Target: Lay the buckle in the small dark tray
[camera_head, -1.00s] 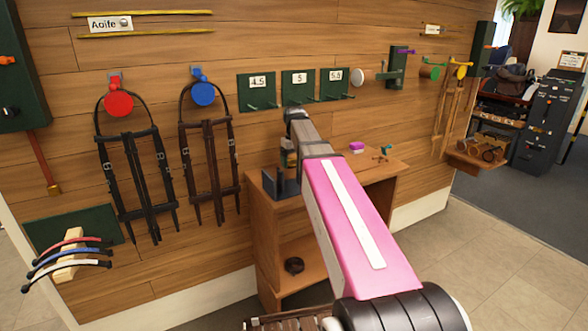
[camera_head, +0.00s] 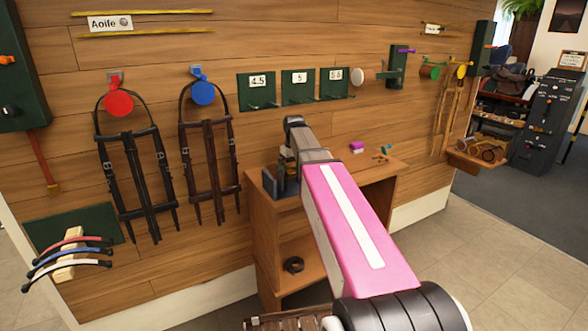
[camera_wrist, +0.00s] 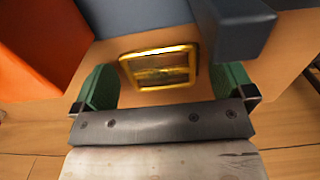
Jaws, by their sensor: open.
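The buckle (camera_wrist: 158,51), a gold rectangular frame, lies on the wooden surface in the wrist view. My gripper (camera_wrist: 166,82) is open, with one green-padded finger on each side of the buckle and gaps between. In the head view my gripper is over the left part of the wooden shelf top, mostly hidden behind my wrist, and the buckle cannot be made out. A dark upright item (camera_head: 268,183) stands at the shelf's left edge. I cannot tell whether it belongs to the small dark tray.
A dark blue-grey block (camera_wrist: 225,25) and an orange item (camera_wrist: 35,40) are close to the fingers in the wrist view. The wooden shelf (camera_head: 262,240) stands against the plank wall. A purple item (camera_head: 357,147) sits farther right on it.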

